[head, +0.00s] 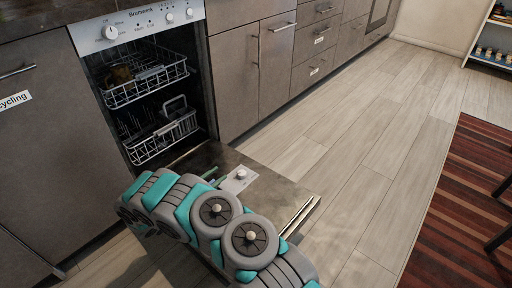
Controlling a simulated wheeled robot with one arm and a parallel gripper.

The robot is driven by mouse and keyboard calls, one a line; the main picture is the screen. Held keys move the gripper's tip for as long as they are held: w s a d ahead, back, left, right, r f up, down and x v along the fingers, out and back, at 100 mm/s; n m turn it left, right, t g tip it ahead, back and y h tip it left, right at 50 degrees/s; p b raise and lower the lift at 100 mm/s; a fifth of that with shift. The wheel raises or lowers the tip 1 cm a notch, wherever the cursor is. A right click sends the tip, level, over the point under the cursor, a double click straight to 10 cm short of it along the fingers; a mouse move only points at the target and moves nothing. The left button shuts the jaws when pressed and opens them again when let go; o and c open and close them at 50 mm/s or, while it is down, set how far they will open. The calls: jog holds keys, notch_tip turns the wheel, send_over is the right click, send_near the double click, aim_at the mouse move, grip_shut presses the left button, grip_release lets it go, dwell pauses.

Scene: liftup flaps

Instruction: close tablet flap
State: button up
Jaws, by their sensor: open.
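The tablet dispenser (239,179) is a pale panel with a small round knob, set in the inner face of the lowered dishwasher door (270,190). I cannot tell how far its flap stands open. My arm, grey and teal, crosses in front of the door and hides part of it. My gripper (217,177) shows only as thin dark and teal finger parts just left of the dispenser, mostly hidden behind my arm. It is open, and nothing shows between the fingers. I cannot tell whether it touches the flap.
The dishwasher has an upper rack (145,77) and a lower rack (163,138), both inside and holding items. Cabinets and drawers (312,68) line the wall to the right. Wooden floor (370,140) is clear beyond the door. A striped rug (455,210) lies at right.

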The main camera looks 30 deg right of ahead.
aim_at(210, 183)
jog(key=w+n+p, duration=0.1)
jog(key=n, duration=0.1)
jog(key=w+a+n+p, duration=0.1)
jog(key=n, duration=0.1)
jog(key=shift+p, duration=0.35)
jog(key=shift+w+n, duration=0.15)
jog(key=shift+n, duration=0.25)
jog(key=shift+a+f, duration=0.15)
jog(key=shift+a, duration=0.1)
jog(key=v, duration=0.7)
jog(key=shift+a, duration=0.35)
jog(key=d+r+m+g, duration=0.1)
jog(key=r, duration=0.1)
jog(key=s+d+r+m+g, duration=0.1)
jog(key=d+r, duration=0.1)
jog(key=r, duration=0.1)
jog(key=d+r+m+g, duration=0.1)
jog(key=d+r, duration=0.1)
jog(key=shift+s+d+r, duration=0.2)
jog(key=shift+s+d, duration=0.05)
jog(key=shift+s, duration=0.1)
jog(key=s+d+r+m+g+y, duration=0.2)
jog(key=s+d+r+m+g, duration=0.2)
jog(key=s+r, duration=0.4)
jog(key=s+d+r+m+g+y, duration=0.3)
jog(key=s+d+r+m, duration=0.3)
jog(key=s+r, duration=0.3)
jog(key=shift+d+m+g, duration=0.25)
jog(key=shift+m+g, duration=0.15)
jog(key=shift+g, duration=0.1)
